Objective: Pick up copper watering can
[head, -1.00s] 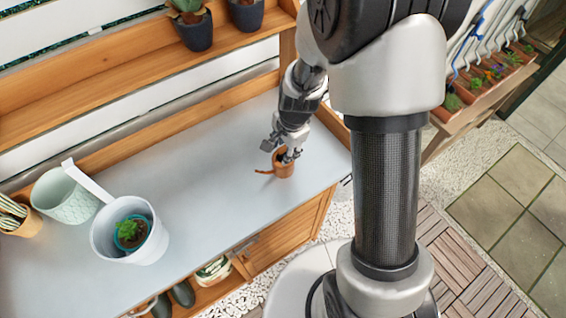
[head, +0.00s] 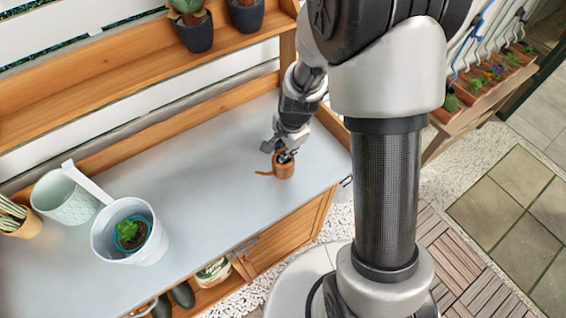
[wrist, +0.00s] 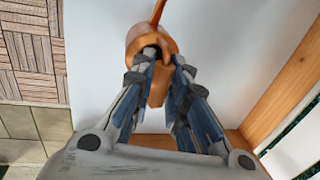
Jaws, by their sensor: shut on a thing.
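The copper watering can (head: 284,168) is at the right end of the grey bench top in the head view, upright, its thin spout pointing left. It also shows at the top of the wrist view (wrist: 137,42), spout toward the top edge. My gripper (head: 281,154) is over the can and shut on its upper part. In the wrist view my gripper's two fingers (wrist: 160,68) close in on the can from either side. The exact contact is partly hidden by the fingers. I cannot tell if the can's base touches the bench.
On the bench top (head: 205,190), a pale bucket (head: 150,247) holding a potted seedling (head: 131,233) stands at the left, with a mint pot (head: 62,197) behind it. Dark pots (head: 193,33) stand on the shelf above. The bench middle is clear.

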